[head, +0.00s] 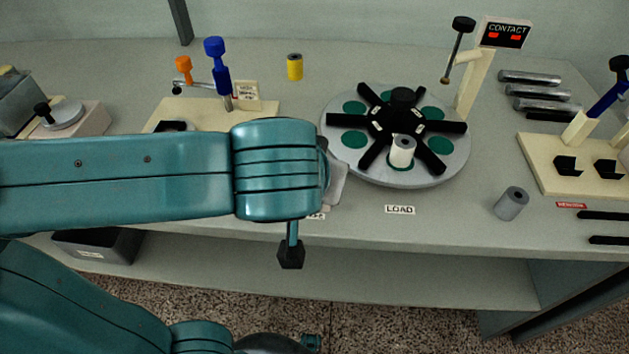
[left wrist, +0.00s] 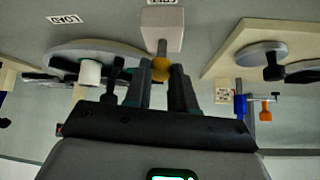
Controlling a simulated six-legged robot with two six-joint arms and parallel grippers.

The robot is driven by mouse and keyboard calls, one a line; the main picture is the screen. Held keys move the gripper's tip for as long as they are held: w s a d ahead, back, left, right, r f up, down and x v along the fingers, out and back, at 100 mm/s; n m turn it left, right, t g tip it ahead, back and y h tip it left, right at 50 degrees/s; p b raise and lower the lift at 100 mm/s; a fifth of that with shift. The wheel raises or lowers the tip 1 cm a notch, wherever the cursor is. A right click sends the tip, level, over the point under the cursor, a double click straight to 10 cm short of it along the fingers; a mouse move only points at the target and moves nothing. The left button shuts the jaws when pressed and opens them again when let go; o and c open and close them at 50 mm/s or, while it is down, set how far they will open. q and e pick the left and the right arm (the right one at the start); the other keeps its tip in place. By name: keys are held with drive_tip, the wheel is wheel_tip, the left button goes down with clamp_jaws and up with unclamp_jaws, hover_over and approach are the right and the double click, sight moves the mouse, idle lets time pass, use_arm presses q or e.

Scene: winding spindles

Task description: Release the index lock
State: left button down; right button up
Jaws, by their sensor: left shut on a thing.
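My left gripper (left wrist: 165,78) is shut on a small brass-coloured knob (left wrist: 160,69) in the left wrist view. The knob sits on a short stem from a pale block (left wrist: 162,30), which appears to be the index lock. In the head view my left forearm hides the gripper and knob; only a pale edge of the block (head: 338,184) shows beside it. The round grey turntable (head: 445,165) with a black several-armed spider (head: 378,124) and green pads stands just right of it. A white spool (head: 402,150) stands on its front. My right gripper is not in view.
A LOAD label (head: 400,210) lies in front of the turntable. A grey cylinder (head: 511,203) stands to the right. The CONTACT post (head: 473,85) rises behind. A cream base with a blue-handled lever (head: 217,65) and a yellow spool (head: 295,67) are at the back left.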

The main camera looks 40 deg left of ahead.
use_arm(q)
drive_tip(key=shift+s+d+f+t+y+b, duration=0.1)
drive_tip(key=shift+s+f+t+y+b, duration=0.15)
drive_tip(key=shift+b, duration=0.3)
drive_tip(key=shift+r, duration=0.15)
drive_tip(key=c, duration=0.9)
unclamp_jaws()
drive_tip(key=shift+c, duration=0.2)
